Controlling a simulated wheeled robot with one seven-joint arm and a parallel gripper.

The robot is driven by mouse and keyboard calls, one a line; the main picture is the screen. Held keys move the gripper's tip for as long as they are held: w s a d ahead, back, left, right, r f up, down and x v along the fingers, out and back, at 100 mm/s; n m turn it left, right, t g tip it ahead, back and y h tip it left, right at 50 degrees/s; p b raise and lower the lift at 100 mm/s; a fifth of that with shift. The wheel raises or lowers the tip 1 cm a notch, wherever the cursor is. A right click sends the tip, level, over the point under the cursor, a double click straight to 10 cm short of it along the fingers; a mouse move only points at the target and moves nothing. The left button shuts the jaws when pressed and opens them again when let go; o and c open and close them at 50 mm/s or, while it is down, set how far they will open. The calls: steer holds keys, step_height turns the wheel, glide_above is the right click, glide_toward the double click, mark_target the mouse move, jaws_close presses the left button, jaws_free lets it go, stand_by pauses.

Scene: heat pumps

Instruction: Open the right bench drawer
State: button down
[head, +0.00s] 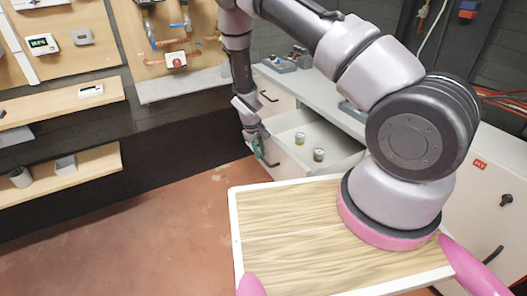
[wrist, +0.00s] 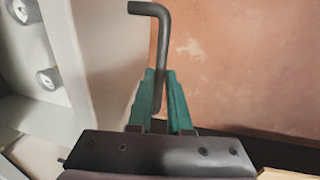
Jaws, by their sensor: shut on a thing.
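The pulled-out white bench drawer (head: 290,160) stands well out from the bench, with two small cylindrical things (head: 319,154) inside. Its dark bar handle (head: 272,163) is on the drawer front. My gripper (head: 259,150) is at that front. In the wrist view, the teal fingers of my gripper (wrist: 161,98) are closed around the dark bent handle (wrist: 162,45), and its upper end sticks out past the fingertips. Part of the open drawer (wrist: 95,60) with the cylinders shows at the left of the wrist view.
A second bench drawer (head: 275,95) with a dark handle is closed beyond the open one. The grey benchtop (head: 310,85) holds small devices. Wooden shelves (head: 62,105) line the left wall. The reddish floor (head: 170,215) in front of the drawer is clear.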

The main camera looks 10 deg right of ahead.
steer(key=c, duration=0.8)
jaws_free()
steer(key=shift+c, duration=0.2)
step_height(320, 180, up, 11)
steer(key=a, duration=0.2)
steer(key=shift+s+f, duration=0.2)
steer(key=shift+s, duration=0.1)
